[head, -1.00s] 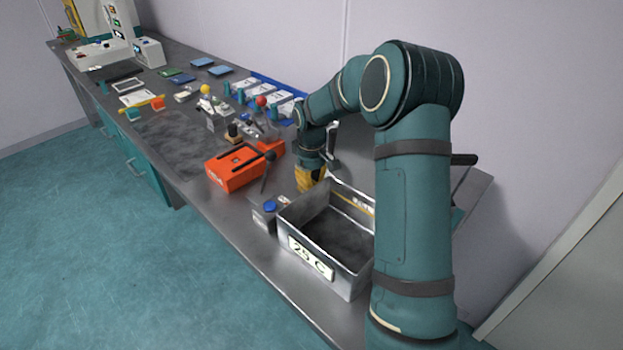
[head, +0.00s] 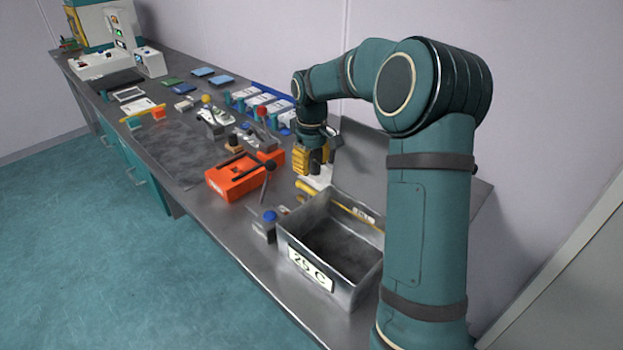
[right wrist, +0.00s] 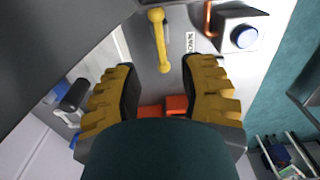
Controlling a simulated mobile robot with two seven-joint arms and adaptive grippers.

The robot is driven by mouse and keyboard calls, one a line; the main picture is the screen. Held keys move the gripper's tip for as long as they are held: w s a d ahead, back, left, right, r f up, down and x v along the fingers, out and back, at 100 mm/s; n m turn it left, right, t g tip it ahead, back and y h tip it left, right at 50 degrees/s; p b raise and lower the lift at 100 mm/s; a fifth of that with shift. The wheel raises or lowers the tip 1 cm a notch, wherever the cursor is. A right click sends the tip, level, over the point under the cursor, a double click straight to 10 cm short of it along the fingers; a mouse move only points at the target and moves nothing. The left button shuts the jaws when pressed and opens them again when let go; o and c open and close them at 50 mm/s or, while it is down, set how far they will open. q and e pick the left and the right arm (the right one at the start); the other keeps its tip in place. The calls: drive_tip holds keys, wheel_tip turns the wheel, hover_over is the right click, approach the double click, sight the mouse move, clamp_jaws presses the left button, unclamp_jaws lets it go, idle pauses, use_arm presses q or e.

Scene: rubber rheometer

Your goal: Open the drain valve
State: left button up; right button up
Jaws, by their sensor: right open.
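A yellow lever (head: 306,187) sits beside the back left corner of the open grey metal tank (head: 287,238) marked "25 C". I take it for the drain valve handle. In the right wrist view the yellow lever (right wrist: 158,38) has rounded ends and points down between my fingers. A small label (right wrist: 190,42), hard to read, lies next to it. My right gripper (head: 314,168) is open, with yellow pads, just above and behind the lever. In the right wrist view its fingers (right wrist: 162,75) stand either side of the lever's near end, not touching it. My left gripper is not in view.
A grey box with a blue knob (head: 270,215) stands at the tank's left corner. An orange press-like device (head: 232,176) with a black lever lies further left. The bench front edge is clear.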

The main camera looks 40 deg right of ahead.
drive_tip(key=shift+r, duration=1.55)
drive_tip(key=shift+r, duration=0.1)
